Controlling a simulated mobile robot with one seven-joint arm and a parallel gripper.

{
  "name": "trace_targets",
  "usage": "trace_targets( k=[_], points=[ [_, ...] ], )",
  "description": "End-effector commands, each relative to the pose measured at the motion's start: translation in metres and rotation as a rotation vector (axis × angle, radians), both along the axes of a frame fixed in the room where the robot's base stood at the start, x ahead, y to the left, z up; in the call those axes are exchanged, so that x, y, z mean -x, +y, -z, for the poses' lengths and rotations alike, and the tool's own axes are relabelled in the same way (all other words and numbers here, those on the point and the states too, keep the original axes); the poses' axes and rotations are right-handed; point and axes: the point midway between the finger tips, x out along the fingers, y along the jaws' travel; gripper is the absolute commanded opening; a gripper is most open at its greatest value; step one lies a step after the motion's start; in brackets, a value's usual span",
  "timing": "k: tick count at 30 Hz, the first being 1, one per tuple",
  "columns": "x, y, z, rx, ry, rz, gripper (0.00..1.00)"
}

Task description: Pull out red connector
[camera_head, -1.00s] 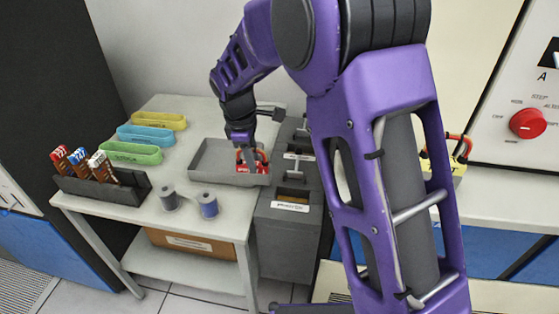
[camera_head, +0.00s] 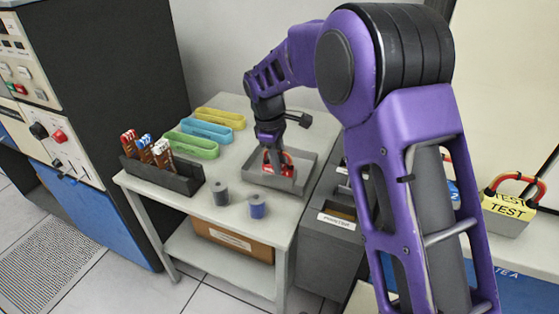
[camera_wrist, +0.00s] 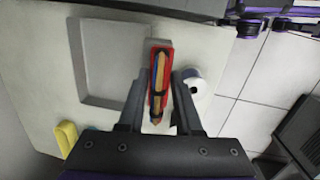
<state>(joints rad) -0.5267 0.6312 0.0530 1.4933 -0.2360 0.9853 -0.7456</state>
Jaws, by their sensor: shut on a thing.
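The red connector (camera_head: 287,170) shows at the grey tray (camera_head: 313,168) on the small table. In the wrist view the connector (camera_wrist: 169,62) is a narrow red piece with orange and blue wires along it. My gripper (camera_head: 273,160) points down and is shut on it. In the wrist view my gripper (camera_wrist: 160,97) has one finger on each side of the connector. Whether the connector touches the tray floor cannot be told.
A dark rack (camera_head: 183,178) holds red-, blue- and white-topped pieces. Yellow, blue and green holders stand behind it. Grey (camera_head: 220,194) and blue (camera_head: 257,207) spools stand in front of the tray. A grey bin unit (camera_head: 325,240) adjoins the table. A yellow "TEST" block (camera_head: 507,207) stands right.

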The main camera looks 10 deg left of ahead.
Motion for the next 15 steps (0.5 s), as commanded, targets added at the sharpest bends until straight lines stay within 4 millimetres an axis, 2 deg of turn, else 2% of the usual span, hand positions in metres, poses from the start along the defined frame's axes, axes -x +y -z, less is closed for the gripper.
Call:
trace_targets(
  k=[15],
  points=[
    [-0.001, 0.0, -0.023, -0.002, -0.002, 0.0, 0.0]
  ],
)
